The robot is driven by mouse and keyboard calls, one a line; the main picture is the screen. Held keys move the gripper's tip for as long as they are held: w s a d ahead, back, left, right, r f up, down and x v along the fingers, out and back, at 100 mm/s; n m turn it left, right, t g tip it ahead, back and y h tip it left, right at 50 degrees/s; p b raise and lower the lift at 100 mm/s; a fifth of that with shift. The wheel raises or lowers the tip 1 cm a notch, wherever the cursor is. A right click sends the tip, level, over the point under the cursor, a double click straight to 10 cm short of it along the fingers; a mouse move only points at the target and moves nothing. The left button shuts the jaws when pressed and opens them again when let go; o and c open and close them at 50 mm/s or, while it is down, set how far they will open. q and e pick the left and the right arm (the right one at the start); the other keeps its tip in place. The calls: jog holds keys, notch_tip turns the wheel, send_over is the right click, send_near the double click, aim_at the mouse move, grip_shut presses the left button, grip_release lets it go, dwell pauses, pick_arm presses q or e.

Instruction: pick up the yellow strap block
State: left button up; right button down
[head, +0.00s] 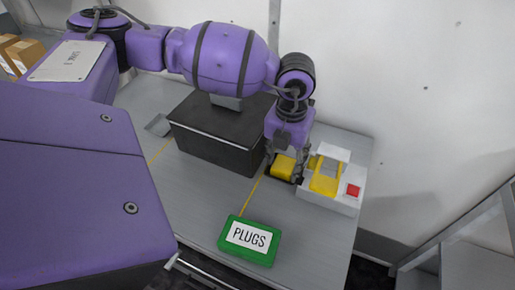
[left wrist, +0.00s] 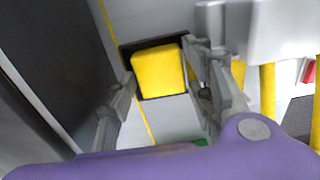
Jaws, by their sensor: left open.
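The yellow strap block (head: 284,167) sits on the grey bench, between the black box and the white device. In the left wrist view the yellow block (left wrist: 158,71) lies on a dark base, between and beyond my fingers. My left gripper (head: 285,170) points down at the block from above. In the left wrist view its two fingers (left wrist: 165,95) are apart, one on each side of the block. The right finger looks close to the block's side; I cannot tell whether it touches. My right gripper is not in view.
A black box (head: 215,140) stands left of the block. A white device (head: 330,197) with yellow bars and a red button (head: 353,190) stands close on the right. A green PLUGS box (head: 249,241) lies nearer the bench's front edge. Bare bench (head: 203,205) shows left of the green box.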

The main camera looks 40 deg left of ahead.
pick_arm(q)
jog(key=shift+f, duration=0.1)
jog(key=c, duration=0.8)
jog(key=shift+c, duration=0.2)
